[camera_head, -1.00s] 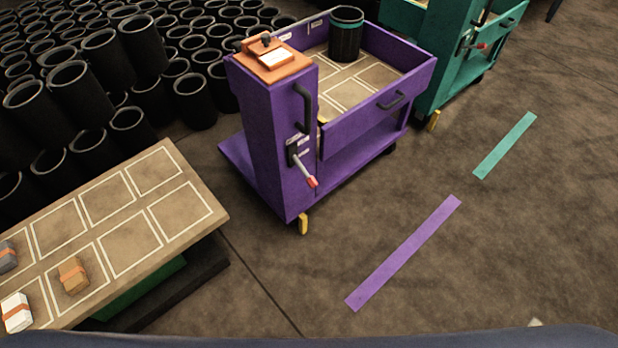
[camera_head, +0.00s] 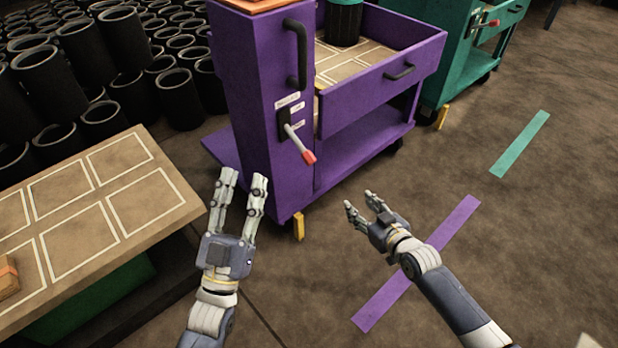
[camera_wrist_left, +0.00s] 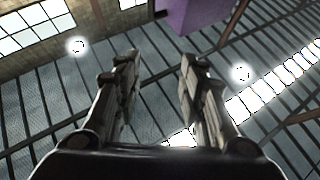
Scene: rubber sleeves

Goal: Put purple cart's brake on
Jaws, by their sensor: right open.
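The purple cart (camera_head: 262,130) stands ahead of me with its tall post nearest. Its brake lever (camera_head: 298,143), a grey rod with a red tip, slants down to the right from a dark plate on the post. My left gripper (camera_head: 243,177) is open and empty, just in front of the post's lower left and below the lever. In the left wrist view its two fingers (camera_wrist_left: 158,70) are apart, with part of the purple cart (camera_wrist_left: 195,12) at the top. My right gripper (camera_head: 359,199) is open and empty, right of the cart's yellow foot piece (camera_head: 299,226).
A table with white outlined squares (camera_head: 120,185) stands at the left. Several black sleeves (camera_head: 178,98) fill the back left. A teal cart (camera_head: 447,60) stands behind at the right. The floor with purple (camera_head: 455,222) and teal (camera_head: 520,143) strips is otherwise clear at the right.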

